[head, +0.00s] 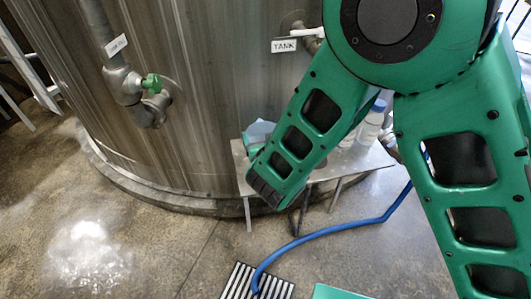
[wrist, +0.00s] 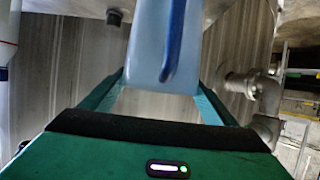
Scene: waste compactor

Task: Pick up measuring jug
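The measuring jug, pale translucent blue with a darker blue handle, fills the upper middle of the wrist view (wrist: 152,50). In the head view a small pale blue part of it (head: 259,130) shows above the left end of a metal table, partly behind my arm. In the wrist view the two green fingers of my gripper (wrist: 162,82) reach up on either side of the jug, one at its left edge and one at its right. The fingertips are not clearly seen, so I cannot tell whether they press on it. In the head view my arm hides most of the gripper.
The metal table (head: 374,160) stands against a large steel tank (head: 210,100). A white bottle with a blue cap (head: 372,124) stands on it, right of the jug. A blue hose (head: 340,228) crosses the floor to a drain grate (head: 240,284). The floor at left is clear.

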